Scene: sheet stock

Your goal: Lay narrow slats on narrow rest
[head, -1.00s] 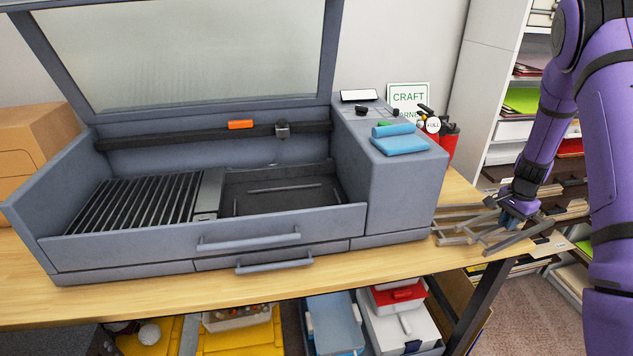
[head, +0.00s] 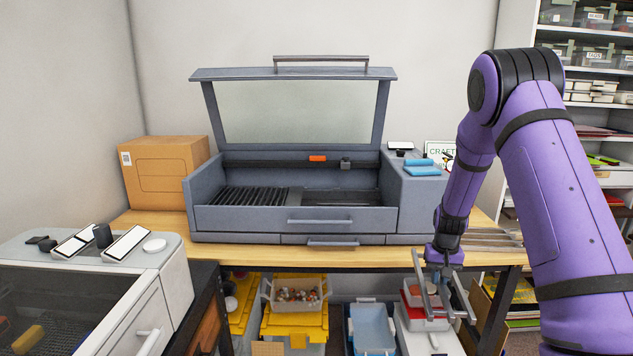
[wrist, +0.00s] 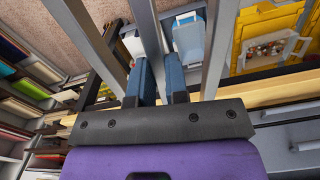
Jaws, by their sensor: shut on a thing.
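My gripper (head: 443,268) is in front of the workbench's right front edge. It is shut on the narrow slats (head: 421,290), grey bars that hang below and beside the fingers. In the wrist view, one grey bar (wrist: 150,38) runs between the blue fingers (wrist: 161,82), with a bar on each side. How the bars join is unclear. The narrow rest seems to be the dark recessed bay (head: 345,197) right of the black slatted bed (head: 240,197) in the grey machine (head: 240,219). The machine's front wall partly hides this bay, and its lid is up.
More grey bars (head: 495,238) lie at the bench's right end, partly behind my arm. Blue cloths (head: 422,171) lie on the machine's right housing. Bins (head: 370,325) stand below the bench. Another machine (head: 165,270) stands at the left. The bench front (head: 260,253) is clear.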

